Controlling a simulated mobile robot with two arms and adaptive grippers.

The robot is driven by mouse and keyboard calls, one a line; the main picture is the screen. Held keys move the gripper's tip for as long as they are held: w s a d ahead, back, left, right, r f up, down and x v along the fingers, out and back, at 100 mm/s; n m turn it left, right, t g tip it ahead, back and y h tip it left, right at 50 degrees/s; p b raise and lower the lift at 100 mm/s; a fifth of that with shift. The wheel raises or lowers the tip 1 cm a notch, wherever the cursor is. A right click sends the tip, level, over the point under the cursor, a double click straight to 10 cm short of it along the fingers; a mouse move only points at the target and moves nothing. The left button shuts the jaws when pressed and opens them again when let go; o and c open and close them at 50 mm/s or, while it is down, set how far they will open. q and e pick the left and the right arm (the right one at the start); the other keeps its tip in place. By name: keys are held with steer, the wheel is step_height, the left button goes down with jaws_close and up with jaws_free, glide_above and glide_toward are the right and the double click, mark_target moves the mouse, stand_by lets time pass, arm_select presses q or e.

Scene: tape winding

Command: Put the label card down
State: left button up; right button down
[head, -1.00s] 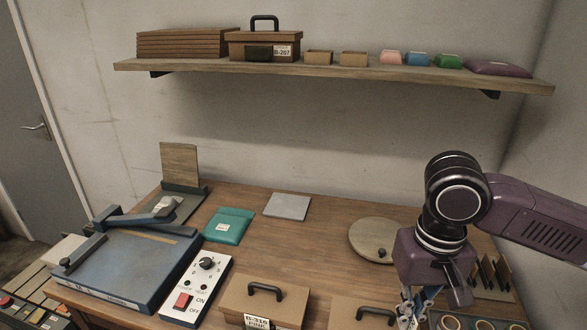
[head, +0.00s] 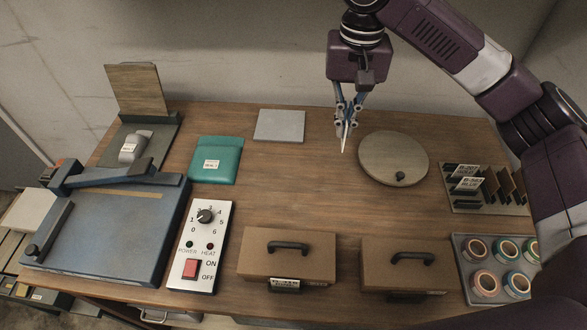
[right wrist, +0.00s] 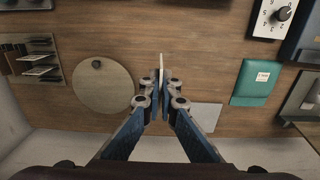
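My right gripper (head: 347,118) points down over the middle of the workbench, between the grey square plate and the round wooden disc. It is shut on a thin white label card (head: 344,140), seen almost edge-on below the fingertips. In the right wrist view the card (right wrist: 161,67) stands out as a pale sliver between the blue fingers (right wrist: 160,88). Its print is not visible. I cannot tell the exact gap between the card and the bench. My left gripper is not in view.
The grey square plate (head: 279,125) lies left of the gripper, the round disc (head: 394,158) right. Two brown lidded boxes (head: 287,262) (head: 408,270) stand in front. A card rack (head: 487,208) and a tape tray (head: 462,270) are at right. Bare wood (head: 300,190) lies between.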

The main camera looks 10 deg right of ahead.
step_height(320, 180, down, 3)
steer(key=shift+s+f, duration=0.1)
steer(key=shift+s, duration=0.05)
step_height(320, 180, down, 12)
steer(key=shift+d, duration=0.1)
steer(key=shift+f+p, duration=0.3)
step_height(320, 180, down, 4)
steer(key=shift+r, duration=0.25)
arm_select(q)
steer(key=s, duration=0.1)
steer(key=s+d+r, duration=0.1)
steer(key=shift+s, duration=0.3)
arm_select(e)
steer(key=shift+f, duration=0.2)
arm_select(q)
steer(key=shift+p, duration=0.3)
arm_select(e)
steer(key=shift+f, duration=0.1)
